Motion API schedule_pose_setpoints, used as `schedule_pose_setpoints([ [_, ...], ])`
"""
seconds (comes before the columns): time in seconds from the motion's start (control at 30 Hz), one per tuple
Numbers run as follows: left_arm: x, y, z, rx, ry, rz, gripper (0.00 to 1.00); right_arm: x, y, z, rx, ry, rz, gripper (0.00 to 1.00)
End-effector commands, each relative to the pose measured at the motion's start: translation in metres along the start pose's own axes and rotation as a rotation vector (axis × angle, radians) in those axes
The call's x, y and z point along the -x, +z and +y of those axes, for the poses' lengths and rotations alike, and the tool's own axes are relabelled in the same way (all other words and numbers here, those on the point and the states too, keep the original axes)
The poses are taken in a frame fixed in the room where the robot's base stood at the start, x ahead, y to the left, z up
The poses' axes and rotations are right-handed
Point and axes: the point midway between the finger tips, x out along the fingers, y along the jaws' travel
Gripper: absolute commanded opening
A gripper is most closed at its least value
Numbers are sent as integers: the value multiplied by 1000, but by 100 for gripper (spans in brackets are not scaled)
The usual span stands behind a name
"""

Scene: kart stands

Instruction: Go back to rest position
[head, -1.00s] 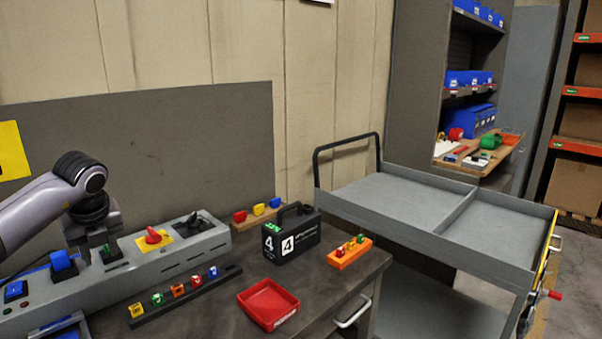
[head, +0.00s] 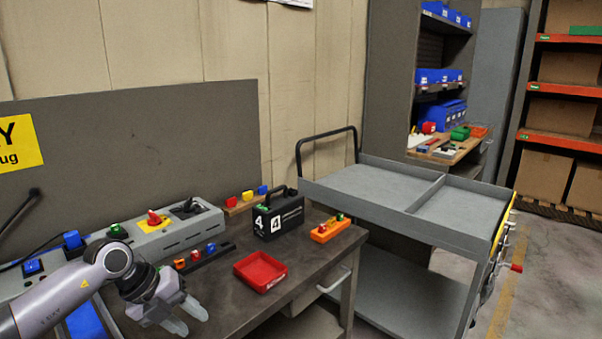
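My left gripper (head: 184,318) is at the lower left of the head view, above the front part of the workbench (head: 222,295). Its two fingers are apart and nothing shows between them. It is in front of the grey control panel (head: 170,242) and left of the red tray (head: 261,271), apart from both as far as I can tell. My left arm hides part of the panel and of the dark strip with small coloured pieces (head: 205,256). My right gripper is out of view.
A black case marked 4 (head: 278,215) and an orange block with small pieces (head: 330,229) stand on the bench. A grey cart (head: 375,190) stands to the right, its top empty. Shelves with blue bins (head: 440,112) are behind it. Floor at right is clear.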

Motion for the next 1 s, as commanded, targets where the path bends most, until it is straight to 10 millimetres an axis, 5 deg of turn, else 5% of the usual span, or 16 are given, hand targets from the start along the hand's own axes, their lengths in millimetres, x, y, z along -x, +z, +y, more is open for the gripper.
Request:
schedule_pose_setpoints([
  [0.1,-40,-58,-37,0,-268,149,39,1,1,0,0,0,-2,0],
  [0.2,-53,-96,-65,53,-496,234,39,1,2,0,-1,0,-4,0],
  [0.33,-56,-129,-91,194,-773,295,39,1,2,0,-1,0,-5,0],
  [0.5,-50,-143,-99,489,-1066,290,39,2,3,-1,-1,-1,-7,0],
  [0.63,-50,-140,-80,779,-1210,228,39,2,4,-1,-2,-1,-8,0],
  [0.77,-61,-136,-39,1105,-1266,130,39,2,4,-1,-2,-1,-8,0],
  [1.0,-102,-166,71,1720,-1130,-75,39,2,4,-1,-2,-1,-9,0],
])
